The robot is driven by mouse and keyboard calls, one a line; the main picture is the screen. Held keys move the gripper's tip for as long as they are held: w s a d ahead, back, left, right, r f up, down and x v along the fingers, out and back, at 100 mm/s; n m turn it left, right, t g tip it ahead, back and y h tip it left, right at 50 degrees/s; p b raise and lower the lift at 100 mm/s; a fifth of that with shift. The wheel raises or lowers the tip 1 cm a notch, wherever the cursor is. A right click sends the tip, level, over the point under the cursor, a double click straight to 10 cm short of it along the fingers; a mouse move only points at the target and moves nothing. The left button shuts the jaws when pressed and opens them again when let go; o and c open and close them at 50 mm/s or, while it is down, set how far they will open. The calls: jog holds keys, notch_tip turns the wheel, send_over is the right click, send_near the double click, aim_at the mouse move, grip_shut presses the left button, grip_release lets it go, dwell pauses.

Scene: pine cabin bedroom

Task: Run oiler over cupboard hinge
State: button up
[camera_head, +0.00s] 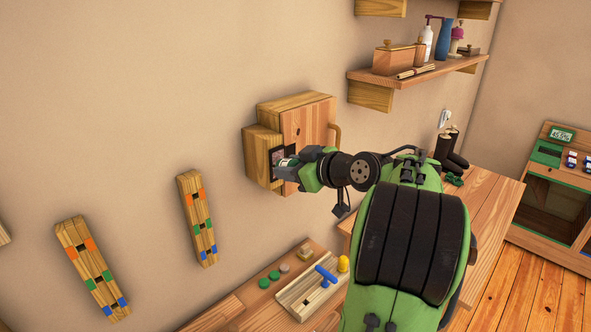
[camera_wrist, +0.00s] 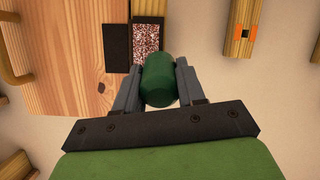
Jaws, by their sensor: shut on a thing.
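The wall cupboard (camera_head: 308,122) is pale wood, with its door handle at the right in the head view. The wrist view shows the cupboard door (camera_wrist: 70,75) at the left. The hinge has a plain black leaf (camera_wrist: 116,46) on the door and a dark-framed leaf with a speckled reddish-white face (camera_wrist: 147,36) beside it. My gripper (camera_wrist: 158,70) is shut on the oiler (camera_wrist: 158,82), a dark green cylinder. The oiler's far end overlaps the lower part of the speckled leaf; I cannot tell whether it touches. In the head view my gripper (camera_head: 285,168) is at the hinge side and partly hides it.
A shelf (camera_head: 425,75) with bottles and boxes is at the upper right. Below are a wooden table (camera_head: 485,205) and a low bench with a tray (camera_head: 300,297) and blue-handled tool. Slotted wooden strips (camera_head: 197,215) hang on the left wall. Wall between them is bare.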

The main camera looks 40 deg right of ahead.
jog(key=shift+r, duration=0.55)
jog(key=shift+d, duration=0.15)
jog(key=d+p, duration=0.2)
jog(key=d, duration=0.1)
jog(key=shift+d, duration=0.35)
jog(key=s+b, duration=0.2)
jog(key=s, duration=0.4)
